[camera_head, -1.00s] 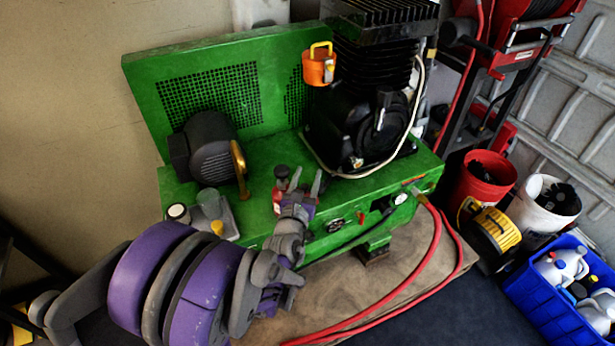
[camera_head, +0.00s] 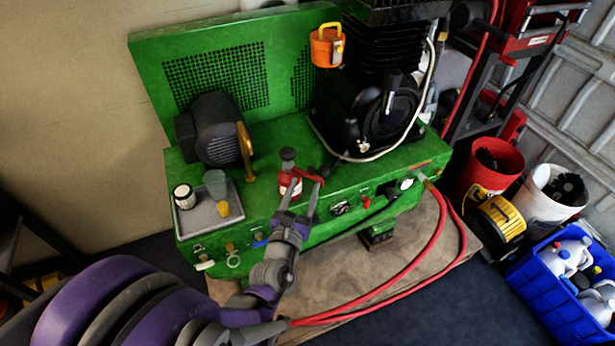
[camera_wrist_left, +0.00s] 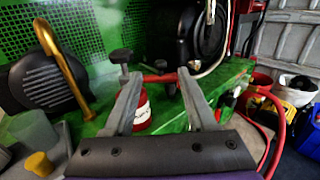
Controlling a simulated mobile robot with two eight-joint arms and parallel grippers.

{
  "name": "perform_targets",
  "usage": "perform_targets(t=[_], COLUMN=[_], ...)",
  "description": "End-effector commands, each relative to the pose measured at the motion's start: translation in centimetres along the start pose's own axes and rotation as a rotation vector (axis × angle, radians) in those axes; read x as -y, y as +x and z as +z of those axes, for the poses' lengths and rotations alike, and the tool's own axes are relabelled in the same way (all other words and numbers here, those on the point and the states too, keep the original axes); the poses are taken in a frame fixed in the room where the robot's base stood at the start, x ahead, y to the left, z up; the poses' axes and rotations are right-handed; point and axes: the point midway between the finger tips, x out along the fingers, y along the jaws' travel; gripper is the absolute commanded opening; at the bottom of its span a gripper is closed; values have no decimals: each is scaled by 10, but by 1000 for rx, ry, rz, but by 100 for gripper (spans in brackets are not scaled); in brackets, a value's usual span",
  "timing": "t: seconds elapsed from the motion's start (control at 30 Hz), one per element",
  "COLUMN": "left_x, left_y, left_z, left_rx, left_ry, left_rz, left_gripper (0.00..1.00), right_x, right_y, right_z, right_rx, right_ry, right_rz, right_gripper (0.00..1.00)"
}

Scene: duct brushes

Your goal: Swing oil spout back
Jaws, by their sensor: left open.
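A small red oil can (camera_head: 289,187) with a pale label and black knob stands on the front of the green machine deck. Its red spout (camera_head: 309,175) sticks out to the right at the top. My left gripper (camera_head: 307,190) is open in front of the can. In the left wrist view the gripper (camera_wrist_left: 159,77) has its fingertips either side of the red spout (camera_wrist_left: 160,78); I cannot tell if they touch it. The can (camera_wrist_left: 142,113) shows between the fingers, partly hidden by the left one. My right gripper is not in view.
A grey tray (camera_head: 198,220) with small cups and a jar sits left on the deck. A brass pipe (camera_head: 245,150) rises beside the dark motor (camera_head: 215,130). A black compressor block (camera_head: 365,115) with a pale hose stands behind right. Red hoses (camera_head: 440,235) hang at the right.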

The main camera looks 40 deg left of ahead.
Motion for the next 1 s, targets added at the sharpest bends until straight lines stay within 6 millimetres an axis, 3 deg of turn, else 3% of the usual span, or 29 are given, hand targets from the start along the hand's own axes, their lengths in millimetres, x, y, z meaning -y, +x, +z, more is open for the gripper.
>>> perform_targets(t=[0.3,0.33,0.47,0.63,0.8,1.0], left_x=[0,0,-2,-21,-52,-66], left_y=[-5,-5,-2,16,34,36], left_z=[0,0,3,21,30,16], left_rx=[0,0,3,24,20,-43], left_ry=[0,0,-40,-318,-754,-1191], left_rz=[0,0,14,123,334,599], left_gripper=[57,55,32,1,0,0], right_x=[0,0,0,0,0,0], right_y=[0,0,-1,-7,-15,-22], right_z=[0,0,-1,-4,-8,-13], right_rx=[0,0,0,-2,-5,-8], right_ry=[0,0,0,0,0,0], right_rz=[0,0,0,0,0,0], right_gripper=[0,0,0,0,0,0])
